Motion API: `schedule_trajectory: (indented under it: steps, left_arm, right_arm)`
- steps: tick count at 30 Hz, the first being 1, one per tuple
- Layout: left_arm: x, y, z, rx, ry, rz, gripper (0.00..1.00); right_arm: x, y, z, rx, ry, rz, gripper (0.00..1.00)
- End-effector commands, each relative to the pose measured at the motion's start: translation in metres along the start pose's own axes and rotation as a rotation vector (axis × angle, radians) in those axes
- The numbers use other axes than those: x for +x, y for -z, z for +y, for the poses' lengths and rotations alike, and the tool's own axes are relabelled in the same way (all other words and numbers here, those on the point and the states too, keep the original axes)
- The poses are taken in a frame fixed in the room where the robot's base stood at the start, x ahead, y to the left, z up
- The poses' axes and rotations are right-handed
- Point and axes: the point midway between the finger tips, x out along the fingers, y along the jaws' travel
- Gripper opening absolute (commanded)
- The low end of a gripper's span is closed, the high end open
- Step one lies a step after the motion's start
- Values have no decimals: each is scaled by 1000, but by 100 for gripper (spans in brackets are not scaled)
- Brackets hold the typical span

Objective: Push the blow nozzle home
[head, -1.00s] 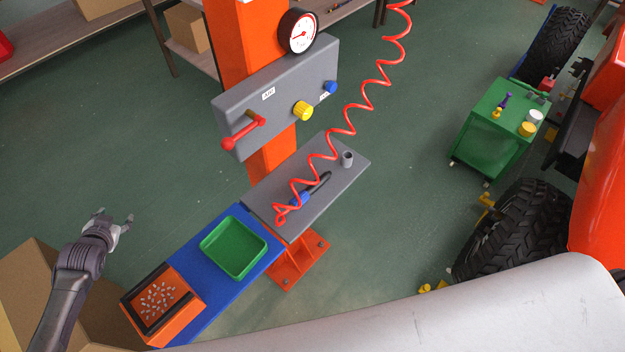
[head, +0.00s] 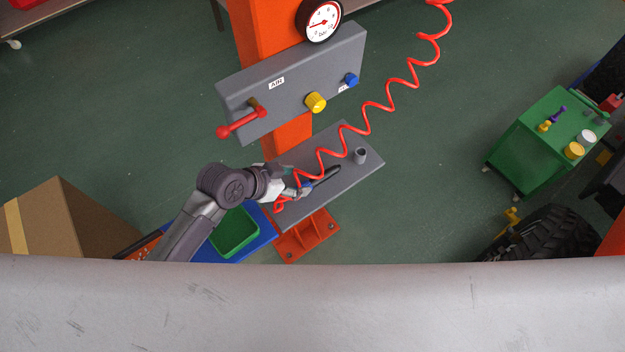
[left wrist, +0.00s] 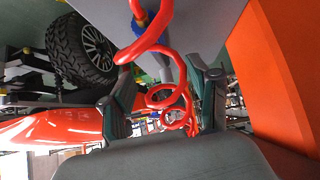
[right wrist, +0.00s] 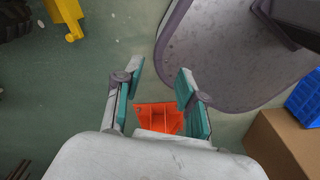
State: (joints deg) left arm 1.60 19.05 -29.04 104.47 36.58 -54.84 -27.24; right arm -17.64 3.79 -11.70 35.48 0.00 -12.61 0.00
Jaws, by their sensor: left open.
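The blow nozzle (head: 326,175), a dark slim piece, lies on the grey shelf (head: 345,190) below the air panel. My left gripper (head: 298,189) is at its hose end and hides part of it. In the left wrist view a blue fitting (left wrist: 142,22) shows at the top, with the red coiled hose (left wrist: 160,55) running from it. The hose passes between the open fingers of my left gripper (left wrist: 163,98); I cannot tell whether they touch it. My right gripper (right wrist: 157,100) is open and empty above the floor, in its own wrist view only.
A grey cup-like holder (head: 361,155) stands on the shelf. The grey panel (head: 290,85) above carries a red lever (head: 240,124), a yellow knob (head: 316,102) and a gauge (head: 320,20).

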Motion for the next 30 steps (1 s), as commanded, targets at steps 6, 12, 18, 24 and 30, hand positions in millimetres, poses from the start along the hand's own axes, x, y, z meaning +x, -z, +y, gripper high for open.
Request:
schedule_trajectory:
  steps: [6, 12, 18, 24, 30]
  left_arm:
    - [18, 0, 0, 1, 1, 0, 61]
    - [39, -6, 2, -3, -1, -2, 61]
    - [64, -9, 2, -1, 2, 0, 61]
    - [69, -10, 2, 1, 2, -1, 61]
    - [69, -10, 2, 1, 2, -1, 48]
  right_arm:
    - [-1, 1, 8, -4, -9, 0, 40]
    - [-7, 4, 15, -2, -18, 3, 40]
    - [-9, 4, 16, -1, -19, 4, 40]
    - [-9, 4, 15, -1, -19, 4, 40]
    - [-9, 5, 15, -1, -18, 5, 40]
